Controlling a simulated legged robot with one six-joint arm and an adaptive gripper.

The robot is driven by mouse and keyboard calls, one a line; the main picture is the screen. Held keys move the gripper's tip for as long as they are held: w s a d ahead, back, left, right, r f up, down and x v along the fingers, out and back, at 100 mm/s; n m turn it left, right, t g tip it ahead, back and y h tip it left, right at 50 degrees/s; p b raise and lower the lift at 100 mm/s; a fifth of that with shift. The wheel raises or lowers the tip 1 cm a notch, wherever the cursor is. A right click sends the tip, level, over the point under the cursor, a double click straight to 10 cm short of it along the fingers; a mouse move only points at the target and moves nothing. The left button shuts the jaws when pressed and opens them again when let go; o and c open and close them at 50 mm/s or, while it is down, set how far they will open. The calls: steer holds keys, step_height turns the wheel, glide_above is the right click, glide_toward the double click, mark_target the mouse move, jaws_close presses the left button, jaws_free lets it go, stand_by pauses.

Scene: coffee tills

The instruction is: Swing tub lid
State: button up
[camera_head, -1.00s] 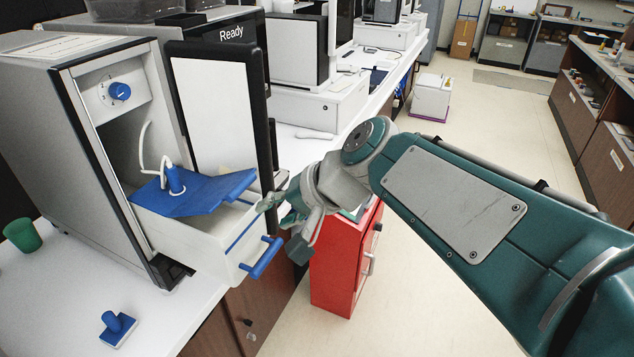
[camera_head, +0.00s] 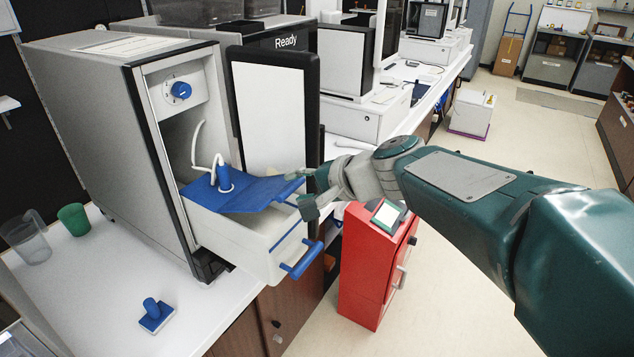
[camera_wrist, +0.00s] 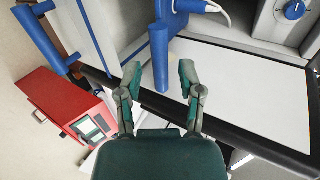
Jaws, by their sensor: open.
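The tub is a white drawer (camera_head: 250,242) pulled out of a grey machine, with a blue bar handle (camera_head: 300,262) on its front. Its blue lid (camera_head: 258,193) lies at a tilt over the tub, with a bar along its outer edge. My gripper (camera_head: 297,186) is at the lid's outer right edge, with its fingers open. In the wrist view, the lid's blue bar (camera_wrist: 159,58) reaches between my two spread fingertips (camera_wrist: 159,74). I cannot tell whether either finger touches it. The gripper partly hides the lid's end in the head view.
A dark-framed door with a white panel (camera_head: 268,115) stands open just behind the lid. A red cabinet (camera_head: 368,270) stands below my gripper. A blue stamp-like tool (camera_head: 155,315), a green cup (camera_head: 73,219) and a clear cup (camera_head: 27,240) are on the counter.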

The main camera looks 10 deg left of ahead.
mark_target(290, 220)
steer(key=shift+x, duration=1.2)
steer(key=shift+d+r, duration=0.1)
steer(key=shift+d, duration=0.05)
jaws_close()
steer(key=f, duration=0.1)
steer(key=d+f, duration=0.1)
steer(key=f, duration=0.1)
steer(key=shift+s+d+f, duration=0.15)
steer(key=shift+s+f, duration=0.15)
steer(key=shift+d+f, duration=0.15)
steer(key=shift+f, duration=1.1)
steer(key=shift+c, duration=1.3)
jaws_free()
steer(key=shift+f, duration=0.2)
steer(key=o, duration=0.4)
steer(key=shift+o, duration=0.2)
